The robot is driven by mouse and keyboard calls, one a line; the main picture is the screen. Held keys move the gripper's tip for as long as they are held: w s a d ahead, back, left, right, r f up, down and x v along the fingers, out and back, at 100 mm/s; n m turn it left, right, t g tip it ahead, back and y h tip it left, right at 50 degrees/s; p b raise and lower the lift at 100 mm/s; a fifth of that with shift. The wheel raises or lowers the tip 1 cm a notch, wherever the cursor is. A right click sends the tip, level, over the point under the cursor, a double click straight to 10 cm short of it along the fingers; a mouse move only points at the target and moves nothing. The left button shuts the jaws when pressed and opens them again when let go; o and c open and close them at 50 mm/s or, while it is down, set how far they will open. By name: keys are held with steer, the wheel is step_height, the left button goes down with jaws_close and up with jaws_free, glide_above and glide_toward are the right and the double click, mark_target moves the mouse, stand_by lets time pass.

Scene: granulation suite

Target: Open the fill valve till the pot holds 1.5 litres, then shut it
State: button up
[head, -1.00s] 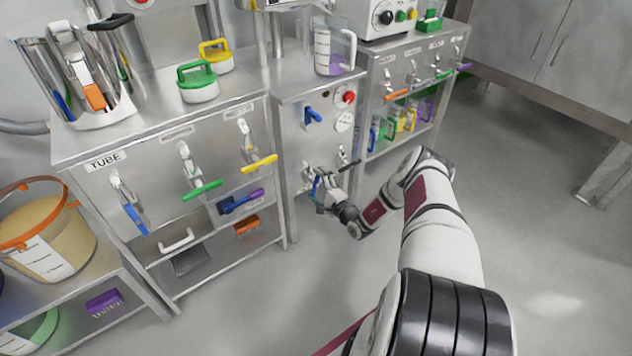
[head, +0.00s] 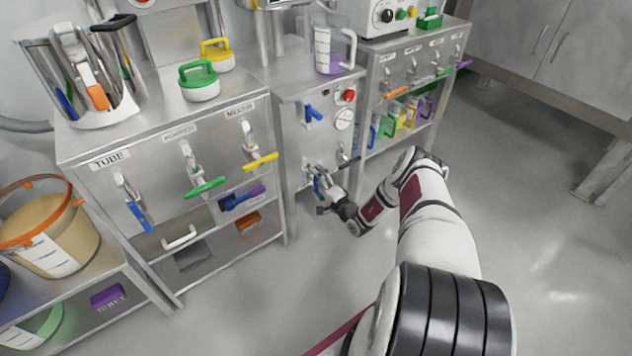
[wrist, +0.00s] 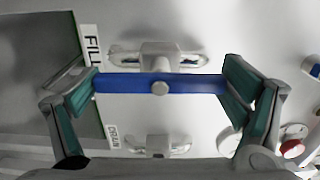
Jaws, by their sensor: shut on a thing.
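The blue lever of the fill valve (wrist: 160,84) lies crosswise between the two teal finger pads of my gripper (wrist: 162,88) in the wrist view. The pads are shut on its two ends. The FILL label (wrist: 92,50) is beside it, with its text at right angles to the lever. In the head view my gripper (head: 322,190) is at the low front of the middle steel cabinet (head: 297,150), partly covering the blue lever. A steel vessel (head: 265,4), perhaps the pot, is cut off at the top edge. Its level cannot be read.
The drain valve (wrist: 157,146) is close to my gripper. A jug (head: 333,48) with purple liquid stands on top. The floor at right is clear.

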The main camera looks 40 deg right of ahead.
steer(key=o, duration=0.9)
steer(key=shift+s, duration=0.1)
steer(key=s, duration=1.2)
steer(key=shift+d, duration=0.2)
